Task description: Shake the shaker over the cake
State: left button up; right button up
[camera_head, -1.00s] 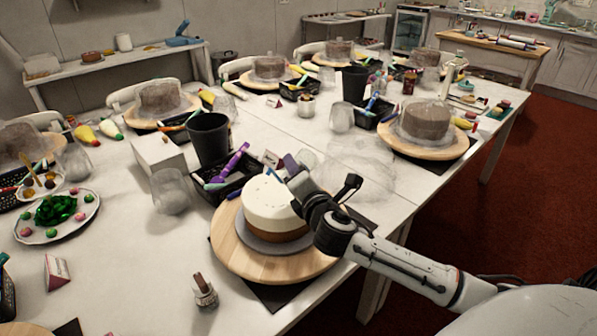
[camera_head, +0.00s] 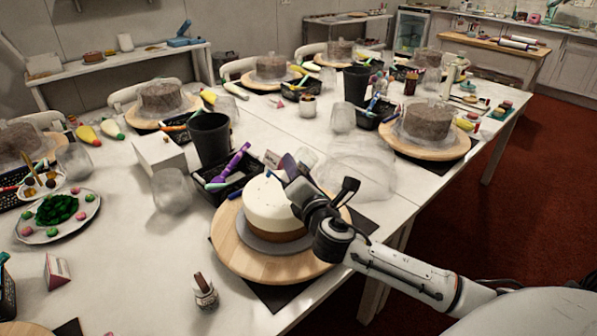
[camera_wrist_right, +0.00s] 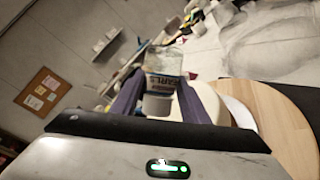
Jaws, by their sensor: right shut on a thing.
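The cake (camera_head: 270,208), white on top and brown at the base, stands on a grey board on a round wooden turntable (camera_head: 232,250). My right gripper (camera_head: 283,170) reaches in from the right above the cake's far right side. In the right wrist view its dark fingers (camera_wrist_right: 157,95) are shut on a small shaker (camera_wrist_right: 160,68), which has a clear body with lettering and a grey end. The gripper mostly hides the shaker in the head view. The pale cake edge and turntable (camera_wrist_right: 277,115) show below it in the wrist view. My left gripper is not in view.
A small bottle (camera_head: 204,291) stands left of the turntable. Behind the cake are a black tool tray (camera_head: 228,184), a black cup (camera_head: 209,138) and a clear glass (camera_head: 171,190). A candy plate (camera_head: 58,216) is at left. Other covered cakes stand farther back.

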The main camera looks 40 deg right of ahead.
aim_at(311, 166)
jog(key=shift+d+r, duration=0.25)
jog(key=shift+r, duration=0.05)
jog(key=shift+a+f, duration=0.3)
jog(key=shift+s+d+m+p, duration=0.25)
jog(key=shift+d+m+p, duration=0.15)
jog(key=shift+d, duration=0.4)
jog(key=shift+s+d+f+m+g+y, duration=0.15)
jog(key=shift+d+f+m+g+y, duration=0.15)
jog(key=shift+d+m+g, duration=0.15)
jog(key=shift+w+d, duration=0.4)
jog(key=shift+d, duration=0.35)
jog(key=shift+b, duration=0.3)
jog(key=shift+a+r+n+t, duration=0.1)
jog(key=shift+r+n+t, duration=0.15)
jog(key=shift+n, duration=0.2)
